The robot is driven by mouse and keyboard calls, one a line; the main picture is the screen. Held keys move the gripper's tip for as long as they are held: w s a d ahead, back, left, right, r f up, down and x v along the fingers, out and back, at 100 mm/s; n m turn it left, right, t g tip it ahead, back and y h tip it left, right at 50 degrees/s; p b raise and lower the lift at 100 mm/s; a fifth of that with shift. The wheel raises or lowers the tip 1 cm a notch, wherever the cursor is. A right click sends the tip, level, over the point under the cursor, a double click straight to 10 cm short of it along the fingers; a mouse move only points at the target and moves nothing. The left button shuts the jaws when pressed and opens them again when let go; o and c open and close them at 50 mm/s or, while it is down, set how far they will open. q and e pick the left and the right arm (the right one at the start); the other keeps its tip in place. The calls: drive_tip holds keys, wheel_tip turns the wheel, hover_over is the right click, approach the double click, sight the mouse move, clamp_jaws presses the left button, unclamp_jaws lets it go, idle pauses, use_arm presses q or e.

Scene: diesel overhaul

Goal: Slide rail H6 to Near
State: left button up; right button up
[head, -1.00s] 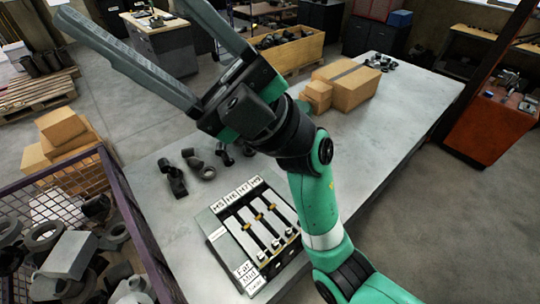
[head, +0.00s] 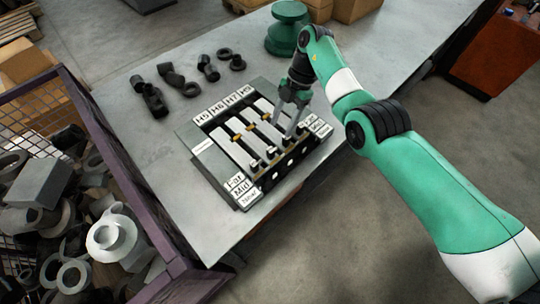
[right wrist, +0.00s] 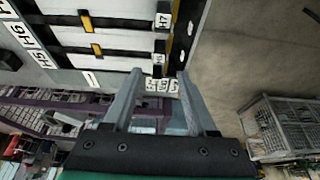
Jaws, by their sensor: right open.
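The rail board (head: 186,136) lies on the grey table, with parallel pale rails that carry yellow marks. Labels for several rails, H6 (head: 217,108) among them, run along its back edge. Far, Mid and Near labels (head: 240,190) stand at its front left corner. The H6 rail (head: 232,145) is second from the left; its exact setting is too small to tell. The right wrist view shows the H6 label (right wrist: 22,34) at left. My right gripper (head: 281,130) points down over the board's right rails, open and empty. Its fingers (right wrist: 160,75) are spread near the rail ends. My left gripper is out of view.
Dark metal parts (head: 170,78) lie on the table behind the board. A green round object (head: 288,32) stands at the back. A purple-framed mesh bin (head: 130,190) full of metal parts stands at the left. The table between is clear.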

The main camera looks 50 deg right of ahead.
sight(272, 149)
drive_tip(key=b+x, duration=0.1)
drive_tip(key=x, duration=1)
drive_tip(key=shift+a+f+b, duration=0.2)
drive_tip(key=shift+a+b, duration=0.05)
drive_tip(key=shift+b, duration=0.15)
drive_tip(key=shift+c, duration=0.3)
clamp_jaws()
drive_tip(key=shift+r, duration=0.15)
idle(0.3)
